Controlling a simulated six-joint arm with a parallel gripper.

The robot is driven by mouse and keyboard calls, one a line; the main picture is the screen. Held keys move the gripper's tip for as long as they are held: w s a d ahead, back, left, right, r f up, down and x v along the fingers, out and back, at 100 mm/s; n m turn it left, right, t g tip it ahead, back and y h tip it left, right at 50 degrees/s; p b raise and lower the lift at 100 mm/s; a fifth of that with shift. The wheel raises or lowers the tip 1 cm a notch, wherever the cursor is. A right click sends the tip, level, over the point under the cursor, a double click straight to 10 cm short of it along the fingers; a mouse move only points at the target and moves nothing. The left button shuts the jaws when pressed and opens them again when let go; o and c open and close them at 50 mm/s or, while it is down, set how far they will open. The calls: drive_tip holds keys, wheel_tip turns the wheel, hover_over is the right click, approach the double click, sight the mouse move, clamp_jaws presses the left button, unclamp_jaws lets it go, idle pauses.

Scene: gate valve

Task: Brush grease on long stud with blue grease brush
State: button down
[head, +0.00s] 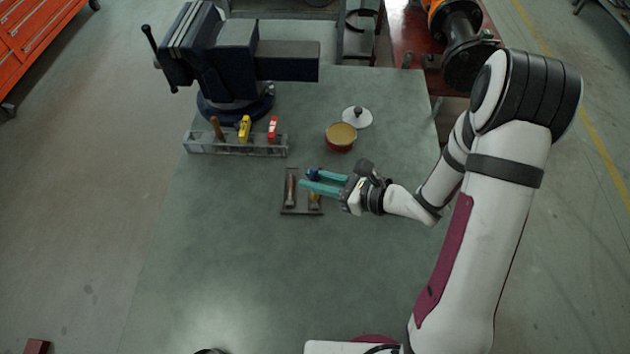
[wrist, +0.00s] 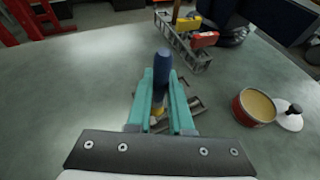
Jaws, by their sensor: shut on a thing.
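My gripper (head: 322,181) has teal fingers and is shut on the blue grease brush (head: 312,173). Below the gripper on the bench lies a dark tray (head: 286,209) with studs. One stud (head: 291,190) lies at the tray's left, and another (head: 315,201) at the right is partly covered by the gripper. I cannot tell which is the long stud. The open red tin of yellowish grease (head: 341,138) stands behind the gripper, to its right in the wrist view (wrist: 255,107).
The tin's white lid (head: 357,118) lies on the bench behind the tin. The front and left of the bench (head: 230,270) are clear.

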sight(317, 169)
drive_tip(key=shift+r, duration=2.1)
